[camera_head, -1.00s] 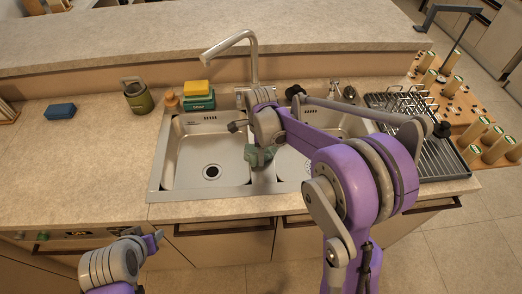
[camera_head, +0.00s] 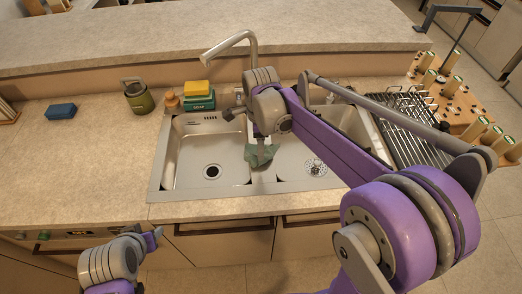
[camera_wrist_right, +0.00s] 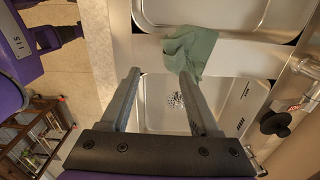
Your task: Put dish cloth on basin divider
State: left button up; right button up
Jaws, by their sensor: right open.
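The green dish cloth (camera_head: 262,155) lies crumpled over the divider between the two sink basins, towards its front end. It also shows in the right wrist view (camera_wrist_right: 193,48), bunched on the metal divider (camera_wrist_right: 235,57). My right gripper (camera_head: 261,145) is just above the cloth in the head view and partly hides it. In the right wrist view its fingers (camera_wrist_right: 160,75) are spread apart with nothing between them. One fingertip overlaps the edge of the cloth; I cannot tell whether they touch. My left gripper (camera_head: 155,238) is low at the left, in front of the counter; its jaws are unclear.
The left basin (camera_head: 205,150) is empty. A faucet (camera_head: 252,60) stands behind the sink. A yellow and green sponge stack (camera_head: 197,95), a green jar (camera_head: 137,97) and a blue sponge (camera_head: 60,111) are on the counter. A dish rack (camera_head: 410,135) is at the right.

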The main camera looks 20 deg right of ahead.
jog(key=shift+s+a+r, duration=0.15)
jog(key=shift+s+r, duration=0.1)
jog(key=shift+r, duration=0.4)
jog(key=shift+w+f, duration=0.15)
jog(key=shift+f, duration=0.05)
jog(key=c, duration=0.4)
jog(key=shift+w+f, duration=1.25)
grip_shut()
notch_tip(320, 180, down, 2)
jog(key=shift+f, duration=0.35)
